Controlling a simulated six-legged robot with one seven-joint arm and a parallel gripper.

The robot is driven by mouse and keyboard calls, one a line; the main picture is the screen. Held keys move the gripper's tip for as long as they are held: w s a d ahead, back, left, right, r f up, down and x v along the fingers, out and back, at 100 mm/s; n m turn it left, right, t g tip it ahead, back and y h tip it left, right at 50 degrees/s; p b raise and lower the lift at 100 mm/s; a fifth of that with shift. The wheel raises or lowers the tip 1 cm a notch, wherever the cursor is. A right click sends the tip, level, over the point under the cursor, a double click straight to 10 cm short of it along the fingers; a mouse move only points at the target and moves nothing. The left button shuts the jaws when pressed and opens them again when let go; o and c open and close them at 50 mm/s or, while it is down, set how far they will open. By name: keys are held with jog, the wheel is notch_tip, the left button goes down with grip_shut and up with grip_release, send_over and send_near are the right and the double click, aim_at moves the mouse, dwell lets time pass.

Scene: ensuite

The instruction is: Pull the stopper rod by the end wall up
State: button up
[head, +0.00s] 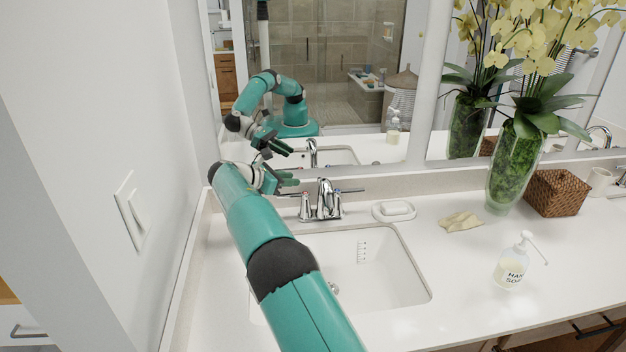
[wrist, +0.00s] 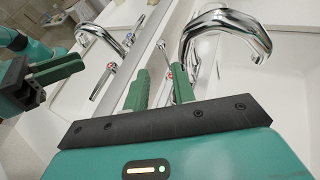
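The near chrome faucet (head: 323,200) stands behind the left sink (head: 375,275), close to the end wall. My gripper (head: 295,182) is at the faucet's left, above its left lever, with fingers pointing right. In the wrist view the two green fingers of my gripper (wrist: 160,86) are apart, with no held thing visible. A thin chrome rod with a small knob (wrist: 164,53), which looks like the stopper rod, shows beyond and between the fingertips. The curved spout (wrist: 225,25) is to its right. In the head view I cannot make out the rod clearly.
The white end wall (head: 105,130) is close on the left, and the mirror (head: 330,80) is behind the faucet. A soap dish (head: 394,211), cloth (head: 461,222), soap bottle (head: 511,265) and glass vase (head: 512,170) stand to the right.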

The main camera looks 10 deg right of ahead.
aim_at(318, 180)
jog(key=x, duration=0.9)
jog(key=shift+s+d+r, duration=0.1)
jog(key=shift+s+d, duration=0.05)
jog(key=shift+s, duration=0.05)
jog(key=shift+w+d, duration=0.2)
jog(key=shift+d, duration=0.1)
jog(key=shift+c, duration=0.3)
